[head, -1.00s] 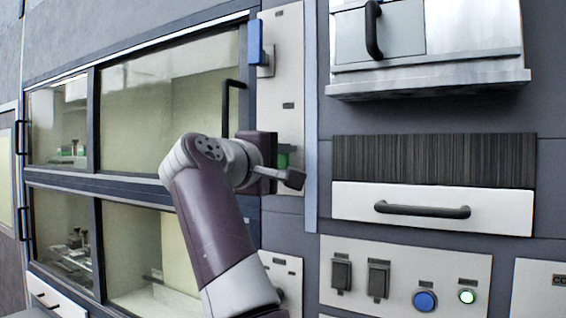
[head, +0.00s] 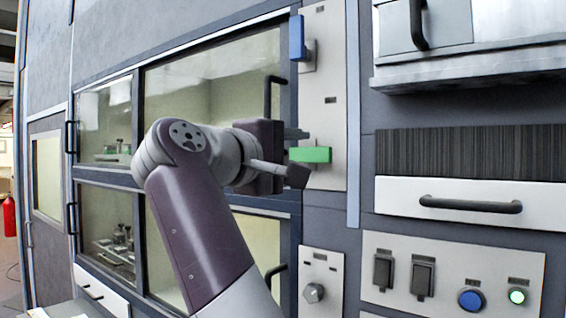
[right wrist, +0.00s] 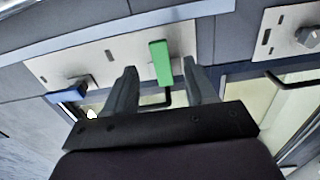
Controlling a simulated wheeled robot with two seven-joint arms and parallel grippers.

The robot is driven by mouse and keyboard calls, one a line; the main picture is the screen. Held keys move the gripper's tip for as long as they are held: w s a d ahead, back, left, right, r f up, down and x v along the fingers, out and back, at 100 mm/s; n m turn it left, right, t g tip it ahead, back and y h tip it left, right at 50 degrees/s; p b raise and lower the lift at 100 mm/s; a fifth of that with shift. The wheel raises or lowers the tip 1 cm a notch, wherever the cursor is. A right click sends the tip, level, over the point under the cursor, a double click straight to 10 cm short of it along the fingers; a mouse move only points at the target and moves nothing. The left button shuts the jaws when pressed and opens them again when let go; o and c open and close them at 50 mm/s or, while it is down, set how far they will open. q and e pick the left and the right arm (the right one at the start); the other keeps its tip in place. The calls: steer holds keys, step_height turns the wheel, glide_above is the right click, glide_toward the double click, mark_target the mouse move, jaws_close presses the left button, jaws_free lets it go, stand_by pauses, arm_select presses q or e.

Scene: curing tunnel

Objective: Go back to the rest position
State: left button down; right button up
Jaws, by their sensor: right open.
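My right gripper (head: 302,154) is open in front of the panel, at the end of my purple and grey arm. A green handle (head: 318,155) shows just past its fingers in the head view. In the right wrist view the green handle (right wrist: 160,62) stands upright in the picture, between and ahead of the two spread fingers (right wrist: 159,67). I see a gap on each side of it, so the fingers do not grip it. The handle's mount is partly hidden by my gripper in the head view. My left gripper is not in view.
A blue handle (head: 297,38) sits higher on the same pale plate (head: 328,80). Glass doors (head: 105,125) with dark pulls are on the left. A drawer (head: 540,204), a button panel (head: 375,245) and a steel hood (head: 470,66) are on the right. A red extinguisher (head: 9,216) stands far left.

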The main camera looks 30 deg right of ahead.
steer(key=v, duration=0.3)
steer(key=shift+s+a, duration=0.1)
steer(key=shift+a, duration=0.05)
stand_by(0.3)
